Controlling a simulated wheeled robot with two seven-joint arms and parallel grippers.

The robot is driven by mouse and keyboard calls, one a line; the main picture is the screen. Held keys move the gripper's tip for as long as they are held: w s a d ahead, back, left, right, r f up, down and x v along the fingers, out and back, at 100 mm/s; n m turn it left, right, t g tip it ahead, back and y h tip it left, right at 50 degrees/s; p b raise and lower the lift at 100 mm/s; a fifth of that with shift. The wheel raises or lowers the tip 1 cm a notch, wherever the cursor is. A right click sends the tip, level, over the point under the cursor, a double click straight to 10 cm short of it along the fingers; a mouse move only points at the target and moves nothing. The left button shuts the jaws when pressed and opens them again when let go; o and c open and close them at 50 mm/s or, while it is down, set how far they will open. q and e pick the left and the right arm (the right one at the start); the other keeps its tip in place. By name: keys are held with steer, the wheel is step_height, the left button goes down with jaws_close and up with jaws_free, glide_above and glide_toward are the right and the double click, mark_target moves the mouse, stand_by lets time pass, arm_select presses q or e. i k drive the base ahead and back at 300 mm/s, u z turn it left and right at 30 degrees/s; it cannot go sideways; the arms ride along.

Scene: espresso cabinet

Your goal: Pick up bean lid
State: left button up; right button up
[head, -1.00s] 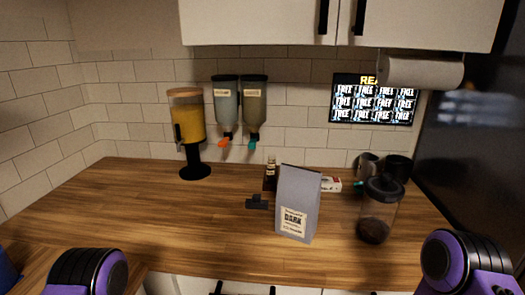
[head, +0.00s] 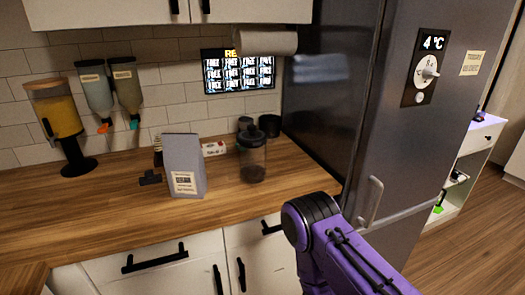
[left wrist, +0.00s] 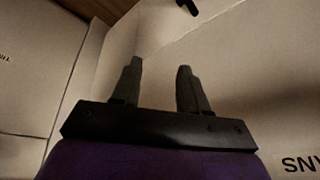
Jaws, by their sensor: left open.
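A clear jar (head: 252,163) with dark beans at its bottom stands on the wooden counter, right of a grey coffee bag. A dark bean lid (head: 250,139) sits on top of the jar. My left gripper (left wrist: 158,75) shows in the left wrist view with its two fingers apart and nothing between them, in front of pale panels. It is not in the head view. A purple and black link of my arm shows at the lower right of the head view, but no right gripper shows.
The grey bag (head: 184,166), a black clip (head: 150,178) and dark mugs (head: 269,125) stand near the jar. A yellow dispenser (head: 60,115) is at the left. A tall fridge (head: 400,120) bounds the counter's right. The front of the counter (head: 120,220) is clear.

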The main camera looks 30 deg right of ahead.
mark_target(260, 139)
steer(key=k, duration=0.55)
steer(key=z, duration=0.75)
steer(key=i, duration=0.7)
steer(key=u, duration=0.05)
